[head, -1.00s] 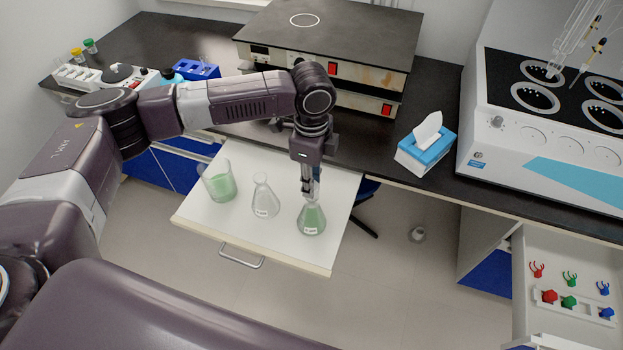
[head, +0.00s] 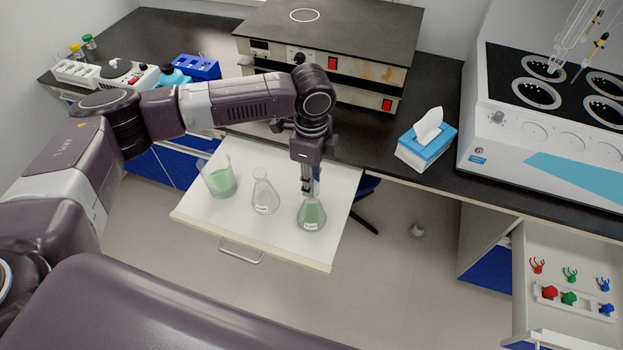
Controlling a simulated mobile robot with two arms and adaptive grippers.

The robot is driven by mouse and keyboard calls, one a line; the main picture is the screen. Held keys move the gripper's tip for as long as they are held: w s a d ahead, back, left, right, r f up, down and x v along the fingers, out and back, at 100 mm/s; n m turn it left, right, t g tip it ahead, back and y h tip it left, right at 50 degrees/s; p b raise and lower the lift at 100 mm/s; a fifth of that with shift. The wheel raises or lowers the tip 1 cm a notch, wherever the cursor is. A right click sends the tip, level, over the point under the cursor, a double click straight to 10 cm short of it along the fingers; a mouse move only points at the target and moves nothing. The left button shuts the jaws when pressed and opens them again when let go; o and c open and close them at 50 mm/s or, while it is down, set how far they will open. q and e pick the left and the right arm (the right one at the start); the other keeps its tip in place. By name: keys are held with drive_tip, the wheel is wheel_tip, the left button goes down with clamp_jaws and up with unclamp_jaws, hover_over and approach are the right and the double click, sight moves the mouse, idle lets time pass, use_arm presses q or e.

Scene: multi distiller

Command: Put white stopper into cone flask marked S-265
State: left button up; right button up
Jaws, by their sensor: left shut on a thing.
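A cone flask with green liquid (head: 312,217) stands upright on the white pulled-out board, at its right side. A label shows on its front, too small to read surely. A second, clear cone flask (head: 265,197) with a label stands to its left. My left gripper (head: 311,188) points straight down at the mouth of the green flask. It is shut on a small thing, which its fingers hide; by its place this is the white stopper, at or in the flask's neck. I cannot tell how deep it sits. My right gripper is not in view.
A beaker of green liquid (head: 219,178) stands at the board's left. A tissue box (head: 426,145) lies on the black bench, right of a hot plate unit (head: 326,62). An open drawer (head: 570,325) with coloured clips is at the lower right.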

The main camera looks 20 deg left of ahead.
use_arm(q)
drive_tip(key=o, duration=0.8)
wheel_tip(320, 180, up, 12)
idle(0.5)
